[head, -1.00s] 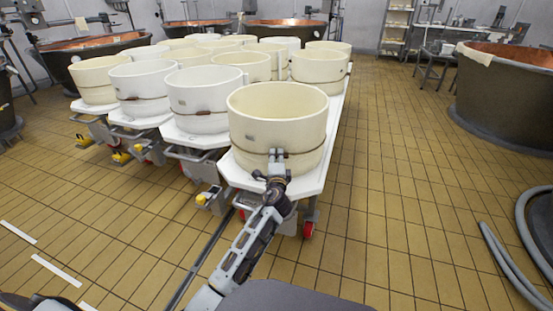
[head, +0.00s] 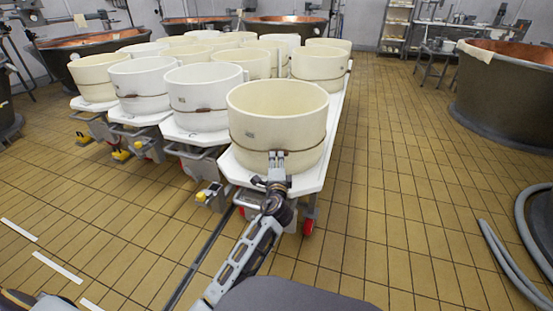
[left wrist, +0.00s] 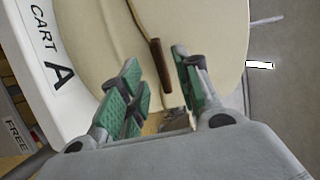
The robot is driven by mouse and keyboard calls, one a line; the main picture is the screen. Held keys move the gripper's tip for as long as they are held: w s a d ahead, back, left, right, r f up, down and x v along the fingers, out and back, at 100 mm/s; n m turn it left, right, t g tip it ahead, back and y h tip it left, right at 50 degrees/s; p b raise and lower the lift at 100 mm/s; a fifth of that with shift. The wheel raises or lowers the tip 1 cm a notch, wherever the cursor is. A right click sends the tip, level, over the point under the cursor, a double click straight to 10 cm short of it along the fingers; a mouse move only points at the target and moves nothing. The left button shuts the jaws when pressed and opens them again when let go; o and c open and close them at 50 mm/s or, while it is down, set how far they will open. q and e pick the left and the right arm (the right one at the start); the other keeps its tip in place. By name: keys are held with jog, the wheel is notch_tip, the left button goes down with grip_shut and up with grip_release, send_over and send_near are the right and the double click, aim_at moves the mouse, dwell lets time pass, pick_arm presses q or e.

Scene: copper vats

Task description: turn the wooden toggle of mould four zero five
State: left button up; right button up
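The nearest cream mould (head: 262,128) stands on the front corner of a white cart (head: 235,172), with a thin band around its lower wall. No mould number is legible. In the left wrist view, the brown wooden toggle (left wrist: 160,66) stands out against the cream wall (left wrist: 205,30), slightly tilted. My left gripper (head: 277,157) is at the mould's near side. In the wrist view, its green-padded fingers (left wrist: 155,75) are apart, one on each side of the toggle, with visible gaps. In the head view the toggle is hidden or too small to tell. My right gripper is out of view.
Other cream and white moulds (head: 205,98) fill the carts behind and to the left. The cart's lettering (left wrist: 45,45) reads "CART A". A copper vat (head: 505,95) stands at right, and grey hoses (head: 510,262) lie at lower right. Tiled floor right of the cart is clear.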

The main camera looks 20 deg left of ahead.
pick_arm(q)
jog(key=shift+v, duration=1.6)
